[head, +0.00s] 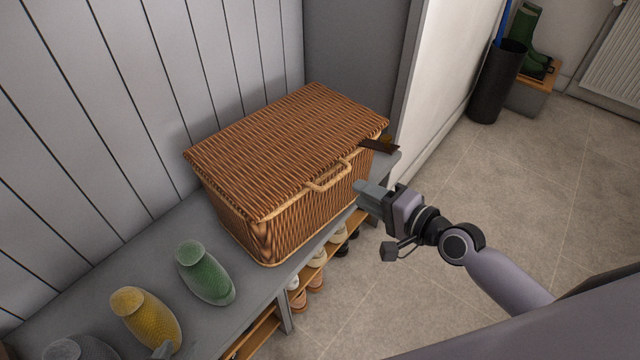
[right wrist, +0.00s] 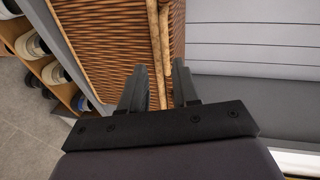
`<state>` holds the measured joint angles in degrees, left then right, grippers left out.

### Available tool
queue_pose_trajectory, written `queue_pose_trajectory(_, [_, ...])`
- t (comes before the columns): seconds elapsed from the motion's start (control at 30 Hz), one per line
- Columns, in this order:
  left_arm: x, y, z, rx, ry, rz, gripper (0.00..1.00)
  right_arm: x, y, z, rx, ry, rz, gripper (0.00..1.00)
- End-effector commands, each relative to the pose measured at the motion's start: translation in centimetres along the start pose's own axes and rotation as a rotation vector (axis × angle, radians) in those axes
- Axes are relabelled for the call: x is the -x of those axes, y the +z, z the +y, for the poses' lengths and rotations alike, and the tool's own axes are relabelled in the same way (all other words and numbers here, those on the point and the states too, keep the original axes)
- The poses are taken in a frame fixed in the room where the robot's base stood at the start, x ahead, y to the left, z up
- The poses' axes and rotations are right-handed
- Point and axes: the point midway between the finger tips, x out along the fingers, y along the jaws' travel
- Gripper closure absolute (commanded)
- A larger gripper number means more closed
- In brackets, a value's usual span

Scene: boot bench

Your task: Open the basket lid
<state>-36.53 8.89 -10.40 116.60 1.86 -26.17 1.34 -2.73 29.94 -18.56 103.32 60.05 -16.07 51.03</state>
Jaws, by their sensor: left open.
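A brown wicker basket (head: 305,218) stands on the grey bench against the panelled wall. Its flat woven lid (head: 290,135) is closed, with a pale loop handle (head: 328,177) at the front edge. My right gripper (head: 362,191) is in front of the basket, to the right of the handle. In the right wrist view its two fingers (right wrist: 158,88) are apart, with the basket's pale trim (right wrist: 163,50) showing between them. Whether they touch it I cannot tell.
Shoes (head: 317,258) fill shelves below. The floor (head: 465,195) at right is clear.

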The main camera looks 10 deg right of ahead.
Motion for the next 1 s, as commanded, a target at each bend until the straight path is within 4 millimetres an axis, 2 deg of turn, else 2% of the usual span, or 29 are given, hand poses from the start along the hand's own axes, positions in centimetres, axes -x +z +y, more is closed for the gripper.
queue_pose_trajectory(0.27, [-0.4, 0.3, 0.1, -0.001, 0.004, 0.002, 0.57, -1.4, -0.8, -0.5, -0.091, -0.023, -0.009, 0.69])
queue_pose_trajectory(0.7, [-1.0, 0.8, 0.3, 0.012, 0.005, 0.008, 0.57, -6.9, -0.7, -0.5, -0.086, -0.022, -0.009, 0.69])
queue_pose_trajectory(1.0, [-1.0, 0.9, 0.3, 0.014, 0.005, 0.008, 0.57, -7.7, -0.7, -0.6, -0.085, -0.02, -0.009, 0.69])
